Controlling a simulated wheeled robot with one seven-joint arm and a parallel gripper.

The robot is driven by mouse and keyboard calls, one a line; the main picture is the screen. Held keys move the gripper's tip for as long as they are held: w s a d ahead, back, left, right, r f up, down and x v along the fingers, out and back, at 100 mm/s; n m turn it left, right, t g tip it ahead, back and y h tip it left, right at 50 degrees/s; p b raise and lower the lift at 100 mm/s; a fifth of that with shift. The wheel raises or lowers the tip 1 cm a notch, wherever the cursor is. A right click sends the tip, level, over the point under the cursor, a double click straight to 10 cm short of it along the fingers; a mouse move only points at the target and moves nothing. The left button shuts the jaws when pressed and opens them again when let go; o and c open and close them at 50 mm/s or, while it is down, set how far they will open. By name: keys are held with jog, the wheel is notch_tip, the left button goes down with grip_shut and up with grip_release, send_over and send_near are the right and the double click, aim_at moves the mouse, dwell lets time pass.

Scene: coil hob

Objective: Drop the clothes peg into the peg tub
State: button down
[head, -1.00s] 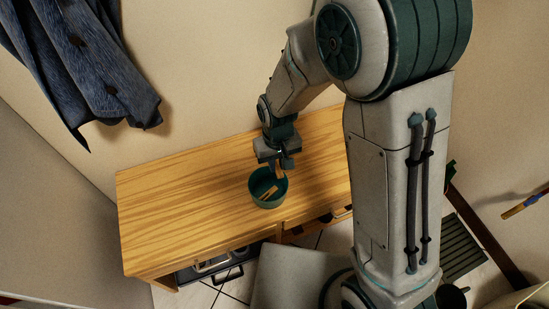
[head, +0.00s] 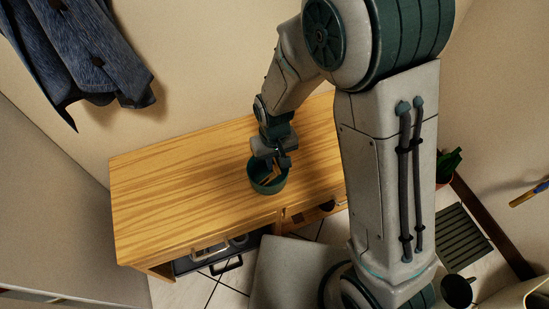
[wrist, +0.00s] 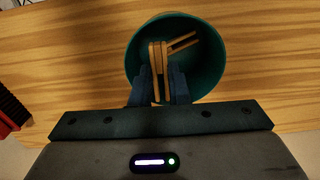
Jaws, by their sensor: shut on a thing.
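The peg tub is a round dark green tub (head: 268,188) on the wooden bench top, and it also shows in the wrist view (wrist: 212,72). My gripper (head: 277,163) is over the tub's back edge in the head view, pointing down. In the wrist view its blue fingers (wrist: 160,86) are shut on a wooden clothes peg (wrist: 158,58), whose free end is over the tub's opening. Another wooden peg (wrist: 183,43) shows inside the tub, beyond the held one. How far the held peg is above the tub floor is hard to tell.
The wooden bench (head: 180,200) is clear left of the tub. A blue jacket (head: 85,50) hangs on the wall at upper left. A red and black object (wrist: 12,105) shows at the wrist view's left edge.

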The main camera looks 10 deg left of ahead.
aim_at(275, 164)
jog(key=c, duration=1.3)
grip_release()
notch_tip(275, 164, up, 14)
jog(key=p, duration=0.4)
jog(key=shift+f, duration=0.1)
jog(key=s+d+r+m+t+p, duration=0.1)
jog(key=s+d+r+m+p, duration=0.1)
jog(key=d+r+p, duration=0.5)
jog(key=s+d+r+m+t+p, duration=0.1)
jog(key=d+r+p, duration=0.6)
jog(key=r, duration=0.7)
jog(key=s+d+r+m+p, duration=0.3)
jog(key=d+r+p, duration=0.4)
jog(key=r, duration=0.4)
jog(key=shift+s+d+r+t+p, duration=0.3)
jog(key=shift+s+d+t, duration=0.1)
jog(key=shift+s+d, duration=0.4)
